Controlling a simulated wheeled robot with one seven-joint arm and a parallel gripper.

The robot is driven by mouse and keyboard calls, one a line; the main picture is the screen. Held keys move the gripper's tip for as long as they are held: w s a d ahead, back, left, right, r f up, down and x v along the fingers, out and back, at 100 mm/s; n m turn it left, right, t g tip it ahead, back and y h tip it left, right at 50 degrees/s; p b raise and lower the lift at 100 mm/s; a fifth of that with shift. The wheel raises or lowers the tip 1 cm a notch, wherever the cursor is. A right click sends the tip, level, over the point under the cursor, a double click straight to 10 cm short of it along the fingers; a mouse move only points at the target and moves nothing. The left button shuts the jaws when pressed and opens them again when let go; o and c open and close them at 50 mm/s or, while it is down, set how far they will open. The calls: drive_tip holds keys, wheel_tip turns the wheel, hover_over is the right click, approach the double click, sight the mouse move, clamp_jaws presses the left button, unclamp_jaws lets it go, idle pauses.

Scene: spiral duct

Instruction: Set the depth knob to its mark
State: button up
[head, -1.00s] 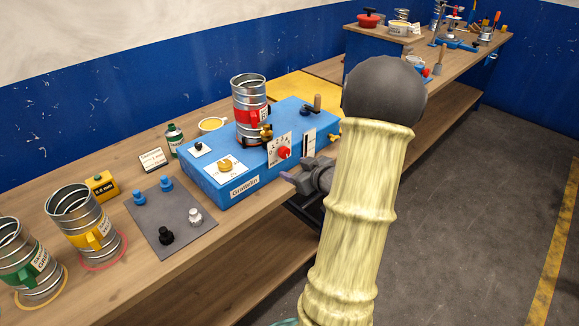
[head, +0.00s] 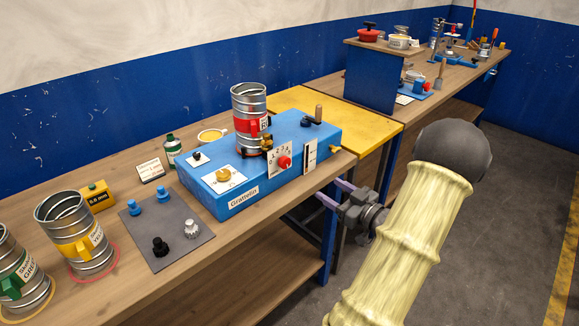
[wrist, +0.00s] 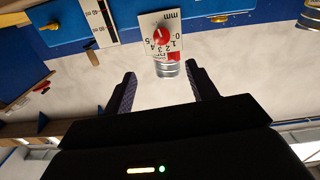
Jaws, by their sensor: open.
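The depth knob (head: 284,162) is a red knob on a white scale plate (head: 279,158) on the front of the blue machine (head: 235,198). In the wrist view the red knob (wrist: 161,36) shows upside down on its plate, which is numbered 0 to 5 and labelled mm. Its exact pointer setting is too small to read. My gripper (head: 331,192) is open and empty, right of the knob and apart from it. In the wrist view the knob lies beyond the gap between the fingertips (wrist: 160,78).
A steel can with a red band (head: 249,105) stands on the machine behind the knob. A slotted scale (head: 310,155) is right of the knob, and a yellow knob (head: 224,175) is left. A grey mat (head: 175,255) holds several small knobs. The floor (head: 510,230) at right is clear.

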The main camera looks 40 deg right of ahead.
sight(287, 164)
drive_tip(key=w, duration=0.5)
drive_tip(key=w+a+p, duration=0.1)
drive_tip(key=w, duration=0.5)
drive_tip(key=w+p, duration=0.1)
drive_tip(key=w, duration=0.4)
drive_tip(key=shift+w+a, duration=0.25)
drive_tip(key=shift+w, duration=0.1)
